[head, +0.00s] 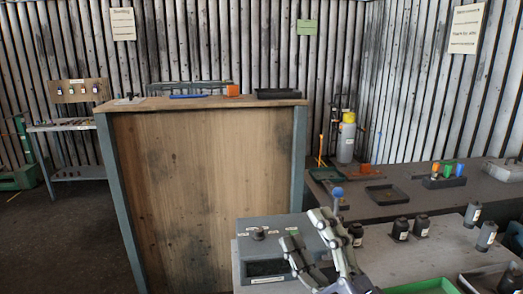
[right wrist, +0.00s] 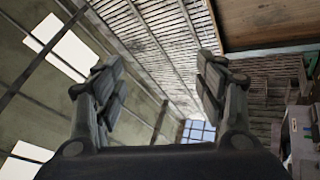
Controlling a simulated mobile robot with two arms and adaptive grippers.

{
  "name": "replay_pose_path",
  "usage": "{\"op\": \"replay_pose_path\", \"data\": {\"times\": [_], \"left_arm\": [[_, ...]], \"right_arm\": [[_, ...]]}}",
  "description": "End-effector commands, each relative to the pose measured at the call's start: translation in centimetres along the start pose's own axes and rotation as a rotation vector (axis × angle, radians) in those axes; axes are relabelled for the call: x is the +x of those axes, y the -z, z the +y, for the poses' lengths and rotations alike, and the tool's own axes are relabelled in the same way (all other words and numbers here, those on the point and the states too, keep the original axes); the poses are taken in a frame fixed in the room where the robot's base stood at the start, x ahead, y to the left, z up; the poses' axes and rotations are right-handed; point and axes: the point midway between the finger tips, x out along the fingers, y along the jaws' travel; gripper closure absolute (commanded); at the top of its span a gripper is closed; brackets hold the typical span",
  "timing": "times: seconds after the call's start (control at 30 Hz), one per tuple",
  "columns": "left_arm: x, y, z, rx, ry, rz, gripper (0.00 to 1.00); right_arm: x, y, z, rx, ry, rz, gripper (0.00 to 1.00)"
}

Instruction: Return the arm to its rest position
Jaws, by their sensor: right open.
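My right gripper (head: 304,228) is at the bottom centre of the head view, with its two fingers spread and pointing up. It is in front of a grey box-shaped unit (head: 258,222) with a dark opening, overlapping its right part. In the right wrist view the fingers of my right gripper (right wrist: 157,68) stand wide apart with nothing between them. That view looks up at the roof and the corrugated wall. My left gripper is not in view.
A tall wooden-fronted bench (head: 205,180) stands left of centre. Dark cylinders (head: 400,229) stand on the grey table right of the gripper. A green tray (head: 425,286) is at the bottom edge. A yellow-capped bottle (head: 347,140) stands behind. Floor at left is clear.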

Motion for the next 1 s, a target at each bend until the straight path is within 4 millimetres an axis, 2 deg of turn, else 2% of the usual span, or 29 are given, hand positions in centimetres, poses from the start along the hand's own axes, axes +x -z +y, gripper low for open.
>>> {"op": "replay_pose_path", "data": {"times": [0.03, 0.1, 0.17, 0.2, 0.27, 0.3, 0.37, 0.4, 0.5, 0.7, 0.87, 1.0], "left_arm": [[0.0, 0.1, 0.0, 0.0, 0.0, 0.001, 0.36], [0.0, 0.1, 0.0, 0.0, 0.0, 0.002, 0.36], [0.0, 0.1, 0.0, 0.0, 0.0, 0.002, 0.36], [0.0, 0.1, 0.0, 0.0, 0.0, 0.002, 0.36], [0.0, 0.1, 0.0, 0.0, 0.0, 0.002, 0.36], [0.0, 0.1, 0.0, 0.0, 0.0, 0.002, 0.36], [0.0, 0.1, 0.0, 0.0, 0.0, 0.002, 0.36], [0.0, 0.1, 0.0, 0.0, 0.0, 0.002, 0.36], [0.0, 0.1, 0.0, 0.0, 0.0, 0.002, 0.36], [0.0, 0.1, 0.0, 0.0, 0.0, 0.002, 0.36], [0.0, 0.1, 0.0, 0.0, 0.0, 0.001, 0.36], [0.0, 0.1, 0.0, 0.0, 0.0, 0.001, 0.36]], "right_arm": [[-1.2, -2.5, -1.3, 0.089, 0.039, -0.121, 0.35], [-3.3, -5.8, -3.4, 0.206, 0.097, -0.288, 0.35], [-5.6, -8.3, -5.4, 0.302, 0.149, -0.431, 0.35], [-7.5, -9.8, -6.9, 0.366, 0.188, -0.527, 0.35], [-10.6, -11.5, -9.2, 0.457, 0.247, -0.669, 0.35], [-12.9, -12.3, -10.8, 0.517, 0.288, -0.765, 0.35], [-16.7, -13.1, -13.1, 0.602, 0.354, -0.905, 0.35], [-19.3, -13.3, -14.5, 0.657, 0.399, -0.998, 0.35], [-25.4, -12.8, -17.3, 0.772, 0.505, -1.205, 0.35], [-35.2, -9.6, -20.2, 0.927, 0.686, -1.519, 0.35], [-41.3, -6.1, -20.9, 1.014, 0.816, -1.719, 0.35], [-42.3, -7.3, -24.2, 1.009, 0.831, -1.733, 0.35]]}}
